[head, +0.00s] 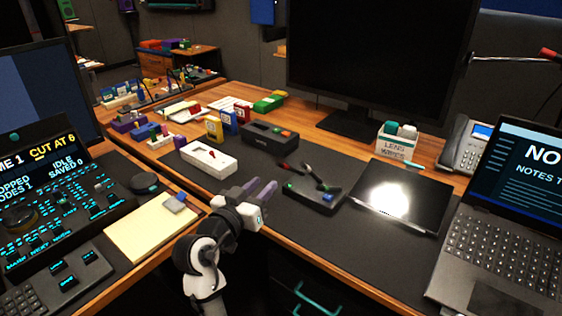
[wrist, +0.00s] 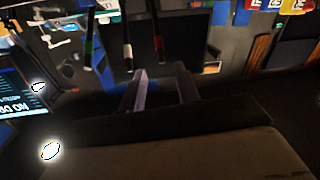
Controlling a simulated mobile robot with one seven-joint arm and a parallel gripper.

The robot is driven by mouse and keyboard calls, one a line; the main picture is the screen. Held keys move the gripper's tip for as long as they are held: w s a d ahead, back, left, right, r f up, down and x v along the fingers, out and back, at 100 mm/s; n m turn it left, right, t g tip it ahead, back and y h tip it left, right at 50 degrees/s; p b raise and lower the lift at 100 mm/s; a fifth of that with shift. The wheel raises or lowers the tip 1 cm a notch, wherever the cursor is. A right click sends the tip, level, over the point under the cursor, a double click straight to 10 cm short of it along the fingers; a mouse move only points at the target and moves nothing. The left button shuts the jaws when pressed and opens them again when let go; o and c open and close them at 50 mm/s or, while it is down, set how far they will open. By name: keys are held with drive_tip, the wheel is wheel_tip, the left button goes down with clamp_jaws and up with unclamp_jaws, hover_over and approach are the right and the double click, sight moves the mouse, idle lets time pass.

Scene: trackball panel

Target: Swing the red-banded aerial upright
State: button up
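The black radio-like unit (head: 313,200) lies on the dark desk mat, right of my gripper in the head view. Its red-banded aerial (head: 284,167) leans low toward the left, not upright. In the wrist view the red-banded aerial (wrist: 158,43) points down the picture, its dark end just ahead of the gap between my fingers. No contact is visible.
The mat in front of the unit is clear.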

sight(282, 166)
drive_tip(key=p+x, duration=0.1)
drive_tip(key=x, duration=0.9)
clamp_jaws()
